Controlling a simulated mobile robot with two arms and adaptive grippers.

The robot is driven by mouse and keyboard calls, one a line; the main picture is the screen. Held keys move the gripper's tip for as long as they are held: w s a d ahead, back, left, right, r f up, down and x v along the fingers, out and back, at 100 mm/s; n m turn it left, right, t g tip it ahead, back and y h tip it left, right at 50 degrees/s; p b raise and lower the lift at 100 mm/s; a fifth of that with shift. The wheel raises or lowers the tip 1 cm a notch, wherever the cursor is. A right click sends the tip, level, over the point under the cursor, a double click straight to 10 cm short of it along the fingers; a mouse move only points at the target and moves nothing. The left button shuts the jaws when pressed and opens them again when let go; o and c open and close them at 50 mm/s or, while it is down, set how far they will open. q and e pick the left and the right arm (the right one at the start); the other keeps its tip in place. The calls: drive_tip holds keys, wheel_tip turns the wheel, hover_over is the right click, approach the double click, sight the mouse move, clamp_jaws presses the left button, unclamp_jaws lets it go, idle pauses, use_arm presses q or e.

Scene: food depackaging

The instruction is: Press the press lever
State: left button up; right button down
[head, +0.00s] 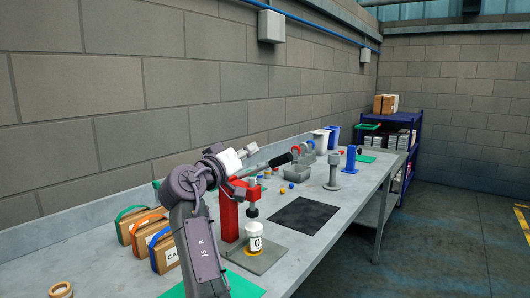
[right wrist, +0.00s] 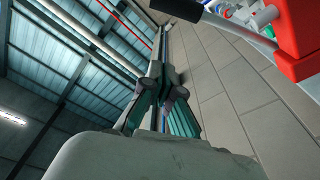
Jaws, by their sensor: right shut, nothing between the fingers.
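The red press (head: 229,217) stands on a grey base plate on the bench. Its lever (head: 279,160), with a black handle, slopes up to the right. A white container (head: 255,243) marked "0" stands under the press head. My right gripper (head: 248,149) is shut and empty, close to the lever on its left side; I cannot tell whether they touch. My left gripper is out of view.
Cartons (head: 135,228) with coloured handles stand on the left, partly behind my arm. A black mat (head: 304,215) lies right of the press. A grey post (head: 333,172), a grey bin (head: 300,168) and small coloured pieces are farther back. The block wall runs along the bench.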

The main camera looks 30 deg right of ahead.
drive_tip(key=r+p, duration=0.2)
drive_tip(key=p, duration=0.2)
hover_over(273, 162)
drive_tip(key=w, duration=0.1)
drive_tip(key=shift+w+d+f, duration=0.1)
drive_tip(key=shift+f, duration=0.1)
drive_tip(key=f, duration=0.1)
drive_tip(key=s+f, duration=0.1)
drive_tip(key=shift+s+f, duration=0.15)
drive_tip(key=shift+f, duration=0.25)
use_arm(q)
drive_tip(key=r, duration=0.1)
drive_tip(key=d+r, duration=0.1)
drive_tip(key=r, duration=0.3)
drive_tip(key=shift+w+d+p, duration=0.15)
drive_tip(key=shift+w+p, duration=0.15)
drive_tip(key=shift+p, duration=0.05)
use_arm(e)
drive_tip(key=shift+s+a+f, duration=0.25)
drive_tip(key=shift+s+f, duration=0.2)
drive_tip(key=shift+f, duration=0.15)
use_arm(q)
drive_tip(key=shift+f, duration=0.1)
use_arm(e)
drive_tip(key=shift+d, duration=0.1)
